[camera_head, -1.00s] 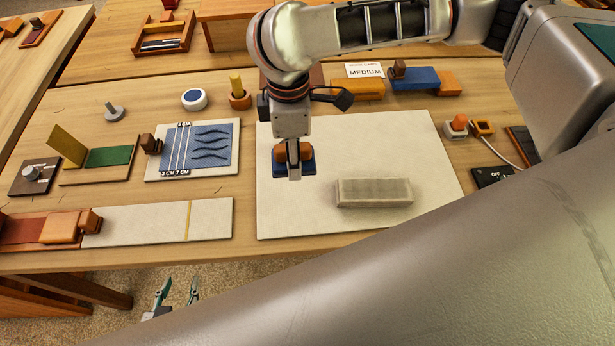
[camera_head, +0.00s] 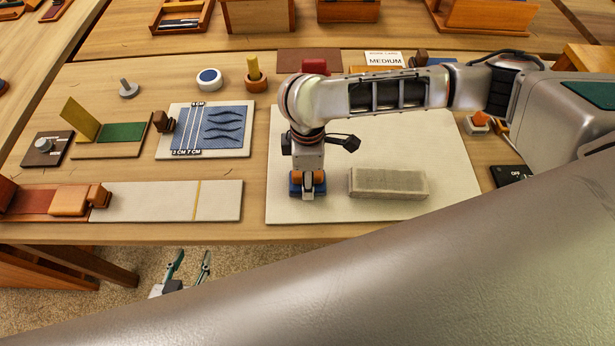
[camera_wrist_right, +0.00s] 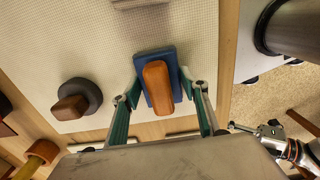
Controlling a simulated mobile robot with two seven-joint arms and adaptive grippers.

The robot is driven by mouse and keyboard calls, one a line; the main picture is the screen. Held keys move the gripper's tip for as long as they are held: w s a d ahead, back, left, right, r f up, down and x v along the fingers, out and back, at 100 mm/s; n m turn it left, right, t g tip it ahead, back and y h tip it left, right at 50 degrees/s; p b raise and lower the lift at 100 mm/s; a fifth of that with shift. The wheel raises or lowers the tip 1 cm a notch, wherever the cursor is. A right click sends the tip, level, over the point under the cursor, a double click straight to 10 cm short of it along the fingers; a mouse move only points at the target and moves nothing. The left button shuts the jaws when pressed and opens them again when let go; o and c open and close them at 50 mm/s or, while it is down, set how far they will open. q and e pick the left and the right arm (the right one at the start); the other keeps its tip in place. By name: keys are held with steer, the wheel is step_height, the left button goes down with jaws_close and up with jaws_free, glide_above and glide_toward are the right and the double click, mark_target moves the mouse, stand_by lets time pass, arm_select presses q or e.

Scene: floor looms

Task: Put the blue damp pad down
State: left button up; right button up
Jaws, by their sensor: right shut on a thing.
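The blue damp pad (camera_wrist_right: 160,90), with an orange-brown wooden handle, is in my right gripper (camera_wrist_right: 160,68) in the right wrist view. The fingers stand on either side of it. Whether the pad touches the mat cannot be told. My left gripper (camera_head: 190,268) is low in front of the table, empty, its teal fingers apart; it also shows in the right wrist view (camera_wrist_right: 255,130).
A grey block (camera_head: 388,183) lies on the mat just right of the right gripper. A dark round piece with a wooden knob (camera_wrist_right: 80,100) sits on the mat in the right wrist view. A long pale board (camera_head: 150,203) and a blue chart board (camera_head: 208,130) lie left of the mat.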

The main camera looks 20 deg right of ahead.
stand_by(0.3)
steer(key=o, duration=1.1)
steer(key=shift+f, duration=0.1)
steer(key=shift+c, duration=0.2)
